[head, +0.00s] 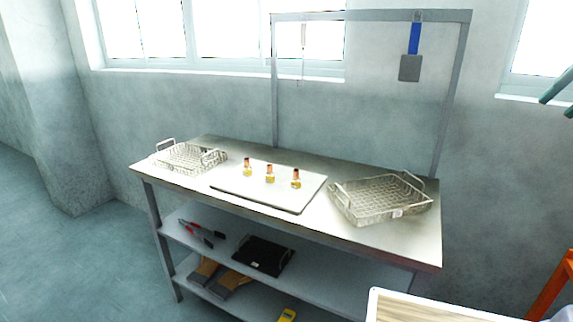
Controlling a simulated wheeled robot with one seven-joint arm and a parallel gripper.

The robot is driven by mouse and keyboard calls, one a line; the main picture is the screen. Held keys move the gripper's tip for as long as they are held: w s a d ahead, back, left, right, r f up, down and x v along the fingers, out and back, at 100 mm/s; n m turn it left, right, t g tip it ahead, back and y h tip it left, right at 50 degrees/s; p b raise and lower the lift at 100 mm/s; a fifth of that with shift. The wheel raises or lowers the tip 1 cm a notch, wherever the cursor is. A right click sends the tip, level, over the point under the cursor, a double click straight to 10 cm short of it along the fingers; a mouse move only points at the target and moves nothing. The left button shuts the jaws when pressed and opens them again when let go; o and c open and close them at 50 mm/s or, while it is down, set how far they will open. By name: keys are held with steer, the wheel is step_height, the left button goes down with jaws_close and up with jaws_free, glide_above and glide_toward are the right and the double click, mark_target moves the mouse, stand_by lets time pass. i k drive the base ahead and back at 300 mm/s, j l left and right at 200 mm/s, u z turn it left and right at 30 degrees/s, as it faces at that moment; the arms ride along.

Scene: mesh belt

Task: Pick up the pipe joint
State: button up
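Three small pipe joints stand in a row on a flat light tray in the middle of the metal workbench (330,231). Each has a brass-yellow lower part and a reddish top. They are the left pipe joint (247,168), the middle pipe joint (269,175) and the right pipe joint (295,180). All three look upright and apart from each other. The flat tray (270,201) has a dark edge. My gripper is not in view, so I cannot see its state.
A wire basket (187,158) stands left of the tray and another wire basket (380,199) stands right. A metal frame (372,16) rises behind, with a blue-handled tool (411,66) hanging. The lower shelf holds a black case (263,255). A wood-topped surface (440,310) is at front right.

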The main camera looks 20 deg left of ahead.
mark_target(270, 178)
steer(key=u, duration=1.2)
